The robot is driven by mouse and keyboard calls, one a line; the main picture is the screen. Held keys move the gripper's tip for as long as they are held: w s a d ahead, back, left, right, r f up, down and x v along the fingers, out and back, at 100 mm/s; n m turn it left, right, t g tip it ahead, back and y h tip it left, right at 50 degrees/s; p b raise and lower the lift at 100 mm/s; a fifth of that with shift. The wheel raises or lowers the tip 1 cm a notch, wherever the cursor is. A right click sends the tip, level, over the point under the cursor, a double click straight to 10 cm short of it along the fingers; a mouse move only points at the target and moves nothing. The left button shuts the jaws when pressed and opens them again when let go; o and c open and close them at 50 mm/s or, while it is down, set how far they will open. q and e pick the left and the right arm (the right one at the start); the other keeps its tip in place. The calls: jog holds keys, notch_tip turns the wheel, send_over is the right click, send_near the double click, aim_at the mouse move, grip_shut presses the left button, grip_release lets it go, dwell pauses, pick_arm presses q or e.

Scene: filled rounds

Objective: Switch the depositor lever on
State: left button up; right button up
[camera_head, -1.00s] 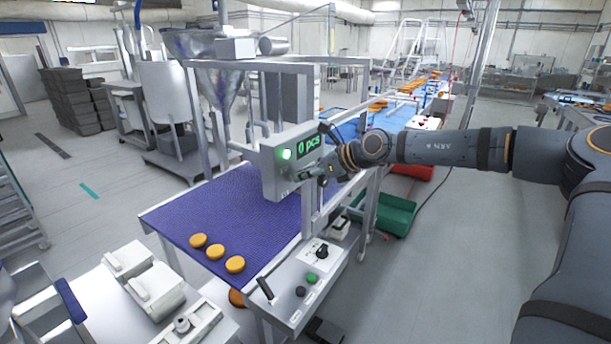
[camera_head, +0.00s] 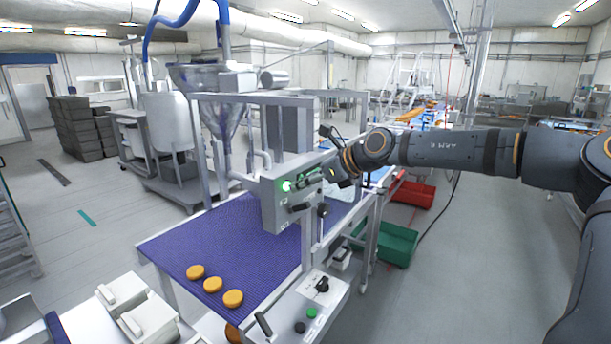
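The depositor is a metal frame with a clear funnel hopper (camera_head: 222,110) and a grey control box (camera_head: 270,210) above the purple belt. A green lamp (camera_head: 286,186) glows on the box face. A dark lever-like handle (camera_head: 299,208) shows below the lamp, and a black round knob (camera_head: 322,210) is to its right. My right gripper (camera_head: 308,180) is in front of the upper box face, just above the handle and overlapping the display area. Its fingers are too small and dark to tell open from shut; contact is unclear. My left gripper is not in view.
Several orange rounds (camera_head: 213,285) lie on the purple belt (camera_head: 185,245). A lower panel (camera_head: 310,300) carries a dial, buttons and a black handle. Green (camera_head: 398,243) and red (camera_head: 412,194) crates stand on the floor at right.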

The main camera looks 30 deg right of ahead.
notch_tip(320, 180, up, 3)
jog(key=shift+r, duration=0.2)
dwell(0.4)
